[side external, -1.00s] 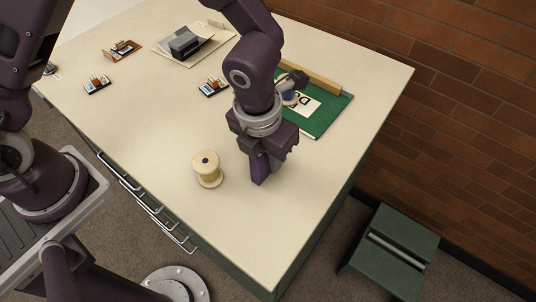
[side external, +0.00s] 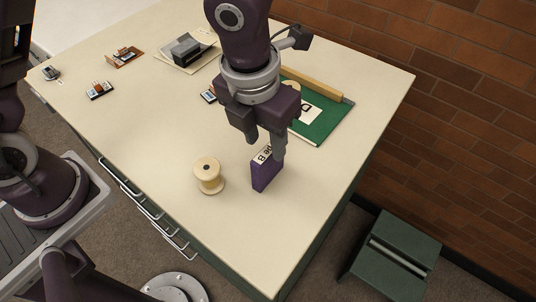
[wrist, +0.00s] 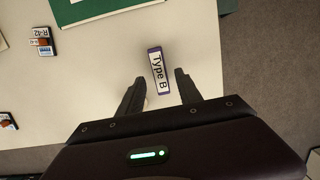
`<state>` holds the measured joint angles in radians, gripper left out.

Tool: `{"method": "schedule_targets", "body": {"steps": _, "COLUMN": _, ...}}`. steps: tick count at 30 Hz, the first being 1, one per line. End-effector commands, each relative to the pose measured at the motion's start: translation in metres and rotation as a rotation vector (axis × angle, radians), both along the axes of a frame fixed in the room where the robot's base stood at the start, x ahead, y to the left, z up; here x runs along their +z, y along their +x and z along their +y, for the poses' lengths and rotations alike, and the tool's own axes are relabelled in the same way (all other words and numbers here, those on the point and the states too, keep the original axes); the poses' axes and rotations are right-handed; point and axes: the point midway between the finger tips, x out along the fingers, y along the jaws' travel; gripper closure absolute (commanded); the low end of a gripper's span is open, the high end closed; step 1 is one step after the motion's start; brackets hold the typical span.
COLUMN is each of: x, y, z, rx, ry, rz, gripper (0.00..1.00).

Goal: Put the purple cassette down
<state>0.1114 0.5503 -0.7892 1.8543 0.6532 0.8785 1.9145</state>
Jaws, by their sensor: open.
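The purple cassette (side external: 265,175) stands upright on the cream table (side external: 140,130), to the right of a wooden spool. Its white top label, reading "Type B", shows in the wrist view, where the cassette (wrist: 159,69) lies ahead of and between the fingertips. My gripper (side external: 265,150) is open and empty above the cassette, its two fingers spread apart. In the wrist view my gripper (wrist: 160,78) has clear space between its fingers. In the side view the right finger overlaps the cassette's upper edge, and I cannot tell whether they touch.
The wooden spool (side external: 208,175) stands close to the cassette's left. Small labelled items (side external: 100,90) and a grey box on a tray (side external: 187,48) are at the back left. The table's front area is clear.

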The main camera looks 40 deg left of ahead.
Motion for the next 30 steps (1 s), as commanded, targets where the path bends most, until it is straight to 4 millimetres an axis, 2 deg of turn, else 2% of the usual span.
{"method": "schedule_targets", "body": {"steps": 1, "x": 0.010, "y": -0.001, "z": 0.000, "rx": 0.001, "ry": 0.000, "rz": -0.004, "gripper": 0.58}}
{"method": "schedule_targets", "body": {"steps": 5, "x": 0.026, "y": -0.003, "z": 0.000, "rx": 0.001, "ry": 0.000, "rz": -0.001, "gripper": 0.58}}
{"method": "schedule_targets", "body": {"steps": 12, "x": 0.031, "y": -0.005, "z": 0.001, "rx": 0.006, "ry": 0.002, "rz": -0.001, "gripper": 0.58}}
{"method": "schedule_targets", "body": {"steps": 14, "x": 0.035, "y": -0.005, "z": 0.009, "rx": 0.073, "ry": 0.007, "rz": -0.014, "gripper": 0.58}}
{"method": "schedule_targets", "body": {"steps": 17, "x": 0.055, "y": -0.011, "z": 0.048, "rx": 0.418, "ry": 0.010, "rz": -0.083, "gripper": 0.58}}
{"method": "schedule_targets", "body": {"steps": 20, "x": 0.086, "y": -0.030, "z": 0.106, "rx": 1.029, "ry": -0.072, "rz": -0.196, "gripper": 0.58}}
{"method": "schedule_targets", "body": {"steps": 21, "x": 0.097, "y": -0.043, "z": 0.127, "rx": 1.300, "ry": -0.141, "rz": -0.236, "gripper": 0.58}}
{"method": "schedule_targets", "body": {"steps": 23, "x": 0.111, "y": -0.064, "z": 0.154, "rx": 1.708, "ry": -0.281, "rz": -0.278, "gripper": 0.58}}
{"method": "schedule_targets", "body": {"steps": 24, "x": 0.118, "y": -0.079, "z": 0.167, "rx": 1.967, "ry": -0.394, "rz": -0.284, "gripper": 0.58}}
{"method": "schedule_targets", "body": {"steps": 27, "x": 0.126, "y": -0.111, "z": 0.187, "rx": 2.504, "ry": -0.683, "rz": -0.215, "gripper": 0.58}}
{"method": "schedule_targets", "body": {"steps": 30, "x": 0.127, "y": -0.130, "z": 0.193, "rx": 2.829, "ry": -0.891, "rz": -0.088, "gripper": 0.58}}
